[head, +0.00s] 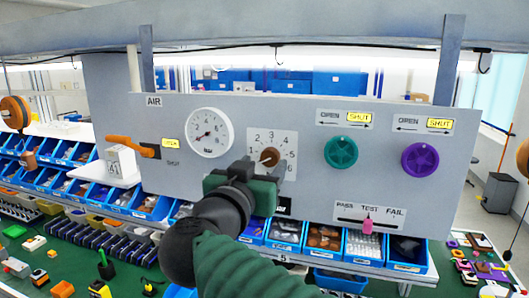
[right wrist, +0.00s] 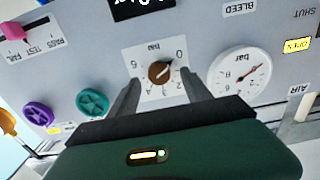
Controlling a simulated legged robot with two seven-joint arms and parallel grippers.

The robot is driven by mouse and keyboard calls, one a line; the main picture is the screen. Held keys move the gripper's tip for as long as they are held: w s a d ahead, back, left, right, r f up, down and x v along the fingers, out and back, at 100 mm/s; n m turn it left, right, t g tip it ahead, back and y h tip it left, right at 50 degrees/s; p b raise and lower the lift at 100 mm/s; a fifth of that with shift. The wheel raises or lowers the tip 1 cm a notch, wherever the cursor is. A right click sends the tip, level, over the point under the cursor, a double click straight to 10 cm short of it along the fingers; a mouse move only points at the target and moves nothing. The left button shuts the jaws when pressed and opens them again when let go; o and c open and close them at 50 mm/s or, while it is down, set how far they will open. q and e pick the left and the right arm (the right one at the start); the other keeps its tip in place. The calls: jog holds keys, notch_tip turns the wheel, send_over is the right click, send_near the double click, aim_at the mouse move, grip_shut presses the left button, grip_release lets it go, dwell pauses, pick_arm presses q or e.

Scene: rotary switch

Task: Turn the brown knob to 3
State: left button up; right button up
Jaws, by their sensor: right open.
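The brown knob (head: 270,157) sits in the middle of a white dial plate (head: 291,138) on the grey panel. The dial's numbers run clockwise in the head view, with 3 near the top. In the right wrist view the knob (right wrist: 160,72) shows from close up, and its pointer mark appears to face the 0. My right gripper (head: 266,168) is in front of the dial, covering its lower left. In the right wrist view its two fingers (right wrist: 160,92) are open, one on each side of the knob, with visible gaps. My left gripper is out of view.
A round gauge (head: 209,132) and an orange lever (head: 130,143) are left of the dial. A green knob (head: 341,152) and a purple knob (head: 420,160) are to its right. A pink slider (head: 367,224) is below. Blue bins (head: 323,238) line the shelf underneath.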

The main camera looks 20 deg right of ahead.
aim_at(269, 161)
jog(key=shift+x, duration=1.15)
jog(key=shift+w+d+f, duration=0.2)
jog(key=shift+w+d, duration=0.15)
jog(key=shift+s+a+r, duration=0.1)
jog(key=shift+s+a, duration=0.1)
jog(key=shift+a, duration=0.05)
jog(key=c, duration=0.6)
jog(key=shift+d, duration=0.1)
grip_shut()
